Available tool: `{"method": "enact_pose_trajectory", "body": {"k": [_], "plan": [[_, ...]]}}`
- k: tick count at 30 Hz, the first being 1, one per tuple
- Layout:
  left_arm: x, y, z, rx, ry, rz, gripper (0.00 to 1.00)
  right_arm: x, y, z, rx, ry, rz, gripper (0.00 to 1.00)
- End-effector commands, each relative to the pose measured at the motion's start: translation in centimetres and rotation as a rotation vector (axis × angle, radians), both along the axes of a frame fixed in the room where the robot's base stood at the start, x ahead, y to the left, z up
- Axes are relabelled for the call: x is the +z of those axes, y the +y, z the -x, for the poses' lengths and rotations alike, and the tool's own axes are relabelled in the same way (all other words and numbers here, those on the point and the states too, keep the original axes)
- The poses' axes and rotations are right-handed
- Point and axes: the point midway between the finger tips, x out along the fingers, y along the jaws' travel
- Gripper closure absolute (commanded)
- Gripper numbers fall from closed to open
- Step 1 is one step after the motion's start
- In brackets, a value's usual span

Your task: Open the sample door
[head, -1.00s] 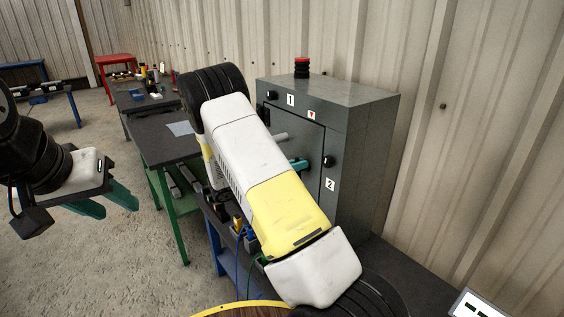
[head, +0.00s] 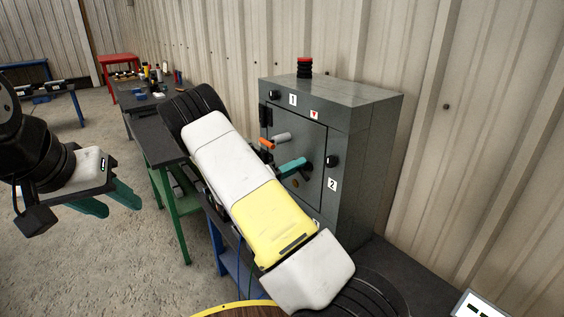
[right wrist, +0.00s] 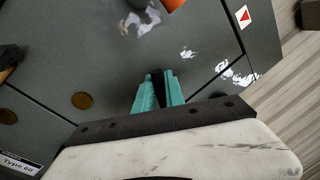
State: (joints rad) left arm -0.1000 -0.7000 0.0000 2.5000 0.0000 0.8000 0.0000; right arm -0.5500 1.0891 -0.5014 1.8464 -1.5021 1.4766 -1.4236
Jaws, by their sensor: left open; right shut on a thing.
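The grey enclosure (head: 365,150) stands at the right with its door (head: 312,135) on the front face. The door looks flush with its frame; the right wrist view shows its surface (right wrist: 110,60) and seams. A grey-and-orange handle (head: 282,137) juts from the door; its orange end (right wrist: 172,4) shows at the top of the wrist view. My right gripper (head: 303,163) is at the door, its teal fingers (right wrist: 158,80) shut on a small dark part (right wrist: 157,76) that they mostly hide. My left gripper (head: 120,208) is open and empty, away at the left.
Black knobs sit on the enclosure beside labels 1 (head: 274,95) and 2 (head: 332,160). A red-topped button (head: 304,66) stands on top. My right arm hides part of the bench and enclosure front. A green-legged table (head: 160,143) stands behind. The wall is close behind the enclosure.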

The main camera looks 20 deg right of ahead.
Motion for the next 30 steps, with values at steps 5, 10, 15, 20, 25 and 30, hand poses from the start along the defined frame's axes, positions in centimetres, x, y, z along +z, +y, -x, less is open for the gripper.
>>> {"method": "enact_pose_trajectory", "body": {"k": [5,10,15,20,25,30], "plan": [[0.0,0.0,0.0,0.0,0.0,0.0,0.56,-0.46,0.06,-0.06,0.001,0.14,0.046,1.0],[0.0,0.0,0.0,0.0,0.0,0.0,0.56,-0.63,0.09,-0.1,0.001,0.247,0.083,1.0],[0.0,0.0,0.0,0.0,0.0,0.0,0.56,-0.82,0.11,-0.14,0.002,0.321,0.108,1.0],[0.0,0.0,0.0,0.0,0.0,0.0,0.56,-0.89,0.09,-0.14,0.001,0.361,0.122,1.0],[0.0,0.0,0.0,0.0,0.0,0.0,0.56,-0.93,0.08,-0.14,0.0,0.378,0.129,1.0],[0.0,0.0,0.0,0.0,0.0,0.0,0.56,-0.93,0.06,-0.14,0.0,0.381,0.128,1.0]]}}
